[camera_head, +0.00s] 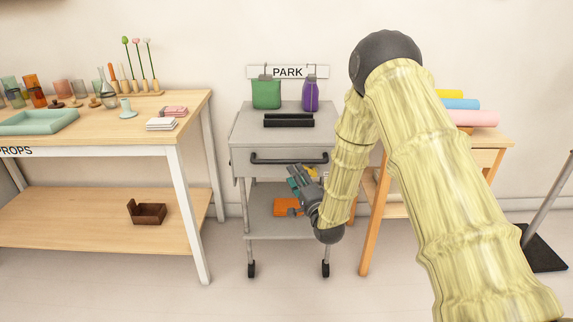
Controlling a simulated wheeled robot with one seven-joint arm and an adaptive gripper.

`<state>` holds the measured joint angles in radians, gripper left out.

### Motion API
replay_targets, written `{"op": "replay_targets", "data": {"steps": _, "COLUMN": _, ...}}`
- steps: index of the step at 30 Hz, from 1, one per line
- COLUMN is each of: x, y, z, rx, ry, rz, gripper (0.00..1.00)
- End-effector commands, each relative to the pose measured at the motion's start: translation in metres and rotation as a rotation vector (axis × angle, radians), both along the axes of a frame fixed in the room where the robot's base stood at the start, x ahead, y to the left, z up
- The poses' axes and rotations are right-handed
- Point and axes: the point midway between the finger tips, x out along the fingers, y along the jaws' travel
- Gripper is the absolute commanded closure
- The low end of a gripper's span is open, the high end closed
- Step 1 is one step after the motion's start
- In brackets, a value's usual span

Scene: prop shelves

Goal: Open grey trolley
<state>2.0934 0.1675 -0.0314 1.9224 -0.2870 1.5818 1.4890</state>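The grey trolley (240,130) stands against the wall under the PARK sign, in the middle of the head view. Its drawer front (240,163) sits flush under the top and looks closed. A dark bar handle (283,161) runs across the drawer front. My gripper (301,175) is in front of the trolley, just below the right half of the handle, pointing up and left. It appears apart from the handle. The fingers are small and overlap coloured items behind them, so their opening is unclear.
A wooden props table (100,130) stands left; a wooden stand (490,140) with coloured rolls is right.

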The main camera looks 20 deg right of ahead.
Motion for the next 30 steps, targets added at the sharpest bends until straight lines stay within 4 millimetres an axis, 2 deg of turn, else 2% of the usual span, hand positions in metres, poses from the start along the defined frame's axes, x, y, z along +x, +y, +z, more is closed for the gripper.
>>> {"op": "replay_targets", "data": {"steps": 9, "x": 0.051, "y": 0.007, "z": 0.009, "rx": -0.003, "ry": 0.000, "rz": 0.000, "gripper": 0.61}}
{"op": "replay_targets", "data": {"steps": 15, "x": 0.072, "y": 0.009, "z": 0.013, "rx": -0.003, "ry": 0.001, "rz": -0.001, "gripper": 0.61}}
{"op": "replay_targets", "data": {"steps": 28, "x": 0.080, "y": 0.010, "z": 0.014, "rx": -0.002, "ry": 0.003, "rz": -0.001, "gripper": 0.61}}
{"op": "replay_targets", "data": {"steps": 29, "x": 0.080, "y": 0.010, "z": 0.014, "rx": -0.002, "ry": 0.003, "rz": -0.001, "gripper": 0.63}}
{"op": "replay_targets", "data": {"steps": 30, "x": 0.080, "y": 0.009, "z": 0.014, "rx": -0.002, "ry": 0.003, "rz": -0.001, "gripper": 0.70}}
